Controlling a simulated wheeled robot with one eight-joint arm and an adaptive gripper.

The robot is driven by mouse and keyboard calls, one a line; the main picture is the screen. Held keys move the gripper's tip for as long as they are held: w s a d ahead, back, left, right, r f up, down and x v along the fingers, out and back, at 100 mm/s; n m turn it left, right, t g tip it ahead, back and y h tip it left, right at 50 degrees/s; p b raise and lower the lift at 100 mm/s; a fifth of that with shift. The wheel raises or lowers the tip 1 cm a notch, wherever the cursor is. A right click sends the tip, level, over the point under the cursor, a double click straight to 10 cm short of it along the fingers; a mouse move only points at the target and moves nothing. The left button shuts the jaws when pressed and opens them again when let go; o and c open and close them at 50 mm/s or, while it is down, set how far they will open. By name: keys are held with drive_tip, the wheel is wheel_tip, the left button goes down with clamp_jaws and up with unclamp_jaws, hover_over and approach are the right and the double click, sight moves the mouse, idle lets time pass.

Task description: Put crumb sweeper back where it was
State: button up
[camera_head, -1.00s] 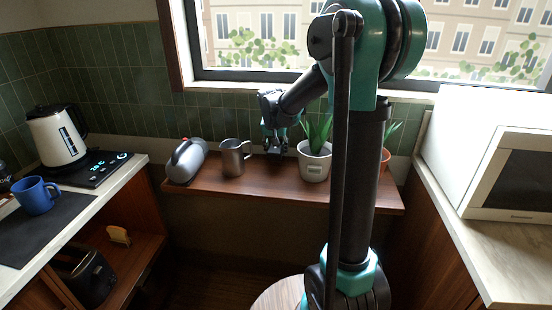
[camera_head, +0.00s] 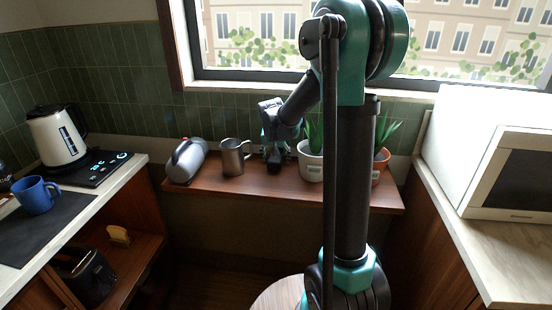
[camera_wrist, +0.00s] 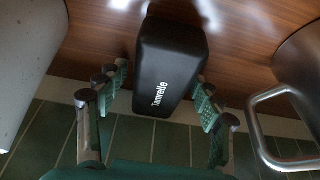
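A black box-like item with white lettering (camera_wrist: 168,75), which appears to be the crumb sweeper, is near the wooden shelf in the wrist view. I cannot tell whether it touches the shelf. My gripper (camera_wrist: 160,82) has one finger on each side of it, with a visible gap at the left finger; the right finger overlaps or nearly meets its edge. In the head view, my gripper (camera_head: 277,160) is low over the shelf (camera_head: 235,192), between the metal mug (camera_head: 232,158) and the white plant pot (camera_head: 311,162).
The mug's handle (camera_wrist: 262,128) is close on the right in the wrist view, and the pot (camera_wrist: 25,65) is close on the left. A second plant (camera_head: 381,165) stands partly behind my arm. The shelf's front edge is clear.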

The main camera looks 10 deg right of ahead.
drive_tip(key=shift+r, duration=0.15)
drive_tip(key=v, duration=1.2)
